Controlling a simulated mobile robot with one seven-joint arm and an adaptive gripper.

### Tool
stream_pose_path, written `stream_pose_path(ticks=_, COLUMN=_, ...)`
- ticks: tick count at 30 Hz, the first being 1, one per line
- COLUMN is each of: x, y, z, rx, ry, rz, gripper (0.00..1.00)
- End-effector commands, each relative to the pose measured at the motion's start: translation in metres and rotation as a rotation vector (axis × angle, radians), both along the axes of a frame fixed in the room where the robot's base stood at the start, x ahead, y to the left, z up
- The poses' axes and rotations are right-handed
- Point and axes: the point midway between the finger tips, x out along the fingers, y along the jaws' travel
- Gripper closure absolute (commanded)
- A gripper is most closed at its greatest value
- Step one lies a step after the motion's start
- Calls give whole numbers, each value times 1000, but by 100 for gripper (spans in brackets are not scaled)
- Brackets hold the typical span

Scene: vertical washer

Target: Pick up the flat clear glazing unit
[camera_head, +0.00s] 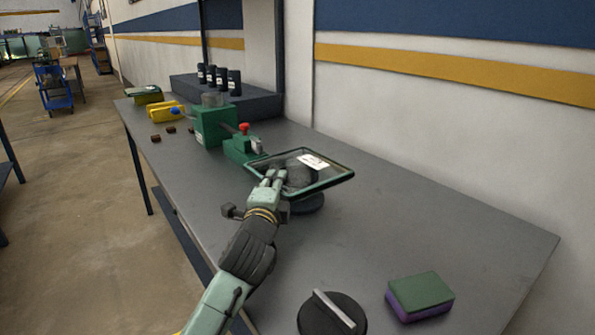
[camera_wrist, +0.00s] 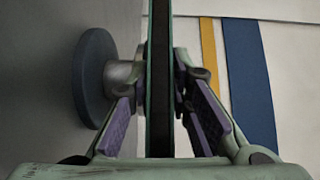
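The flat clear glazing unit (camera_head: 329,185) is a see-through pane with a dark green frame and a white label. It lies roughly level above the workbench, over a dark round stand (camera_head: 308,204). In the wrist view, the unit (camera_wrist: 160,85) is edge-on and runs between my fingers. My gripper (camera_head: 272,179) is at the unit's near left edge. In the wrist view, the purple-padded fingers of my gripper (camera_wrist: 162,110) are on either side of the frame, with narrow gaps visible, so it looks open. The stand's disc (camera_wrist: 92,78) and metal post are to the left there.
A green clamp-like device (camera_head: 238,145) stands just behind the unit. A green and purple sponge (camera_head: 420,294) and a dark round knob-like object (camera_head: 331,316) are at the front. Dark bottles (camera_head: 219,78) stand at the back. The bench's right side (camera_head: 440,225) is clear.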

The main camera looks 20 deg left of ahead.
Motion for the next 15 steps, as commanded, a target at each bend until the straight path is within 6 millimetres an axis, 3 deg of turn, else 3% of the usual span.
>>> stream_pose_path(ticks=7, x=0, y=0, z=0, rx=0, ry=0, rz=0, gripper=100)
stream_pose_path(ticks=15, x=0, y=0, z=0, rx=0, ry=0, rz=0, gripper=100)
